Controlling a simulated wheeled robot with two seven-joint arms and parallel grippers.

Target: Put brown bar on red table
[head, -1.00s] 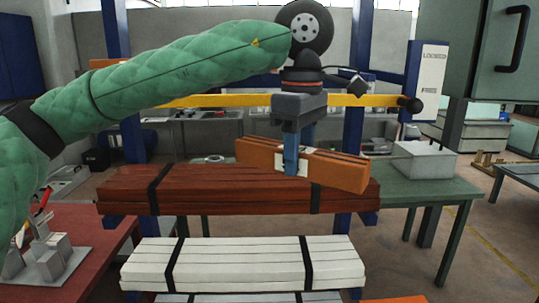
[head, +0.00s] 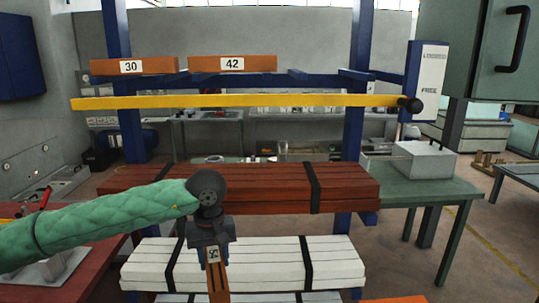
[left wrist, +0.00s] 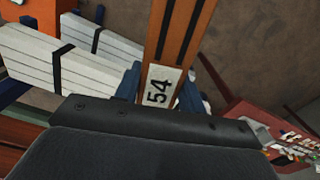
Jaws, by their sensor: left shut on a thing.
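My left gripper (head: 215,256) is shut on the brown bar (head: 218,288), an orange-brown bar with dark stripes and a "54" label. In the head view, the bar is seen nearly end-on, in front of the white bundle, and runs off the bottom edge. In the left wrist view, the bar (left wrist: 180,35) extends up from between the fingers. The red table (head: 95,280) is at the lower left, left of the gripper, partly hidden under my green-sleeved left arm. It also shows at the right of the left wrist view (left wrist: 238,108). My right gripper is not in view.
A blue rack holds a dark red bundle (head: 270,190), a white bundle (head: 265,265) and orange bars labelled 30 (head: 100,67) and 42 (head: 204,64). A yellow rail (head: 250,102) crosses it. A green table (head: 440,190) stands right. Small objects sit on the red table.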

